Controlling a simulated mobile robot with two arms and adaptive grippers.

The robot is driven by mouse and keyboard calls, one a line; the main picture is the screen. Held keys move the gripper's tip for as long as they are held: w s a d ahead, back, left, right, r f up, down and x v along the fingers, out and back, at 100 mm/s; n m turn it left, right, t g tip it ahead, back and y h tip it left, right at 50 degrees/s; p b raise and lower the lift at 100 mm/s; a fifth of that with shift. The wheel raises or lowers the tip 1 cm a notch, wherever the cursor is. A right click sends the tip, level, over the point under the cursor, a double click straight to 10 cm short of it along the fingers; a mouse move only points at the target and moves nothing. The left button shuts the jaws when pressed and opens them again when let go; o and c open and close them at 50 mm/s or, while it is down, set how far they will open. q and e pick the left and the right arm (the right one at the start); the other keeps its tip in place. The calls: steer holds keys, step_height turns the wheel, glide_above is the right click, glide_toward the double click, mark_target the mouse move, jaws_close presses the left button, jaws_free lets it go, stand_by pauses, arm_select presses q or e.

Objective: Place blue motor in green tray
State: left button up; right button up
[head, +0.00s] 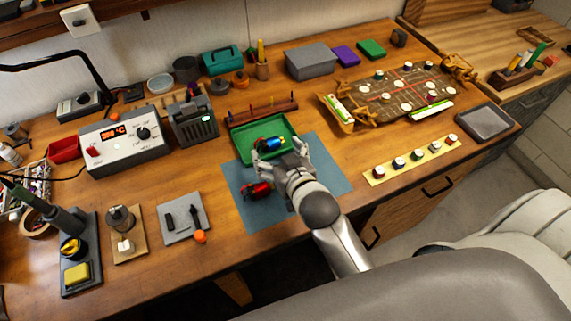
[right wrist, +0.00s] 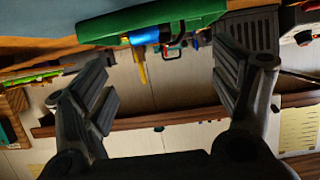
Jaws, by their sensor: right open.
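The blue motor (head: 268,143), with yellow and red parts at its end, is at the green tray (head: 240,150), over its front right part in the head view. In the right wrist view the blue motor (right wrist: 145,37) shows against the green tray's wall (right wrist: 150,17); whether it rests on the tray floor is hard to tell. My right gripper (head: 279,152) is close in front of the motor, fingers spread. In the right wrist view the gripper (right wrist: 163,62) is open, with nothing between its fingers. My left gripper is not in view.
A red motor (head: 257,191) lies on the blue mat (head: 325,170) in front of the tray. A wooden rack (head: 262,113) stands behind the tray, and a grey device (head: 193,122) stands left of it. A strip with several knobs (head: 380,172) lies to the right.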

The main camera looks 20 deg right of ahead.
steer(key=v, duration=0.6)
steer(key=shift+b, duration=0.35)
steer(key=shift+w, duration=0.1)
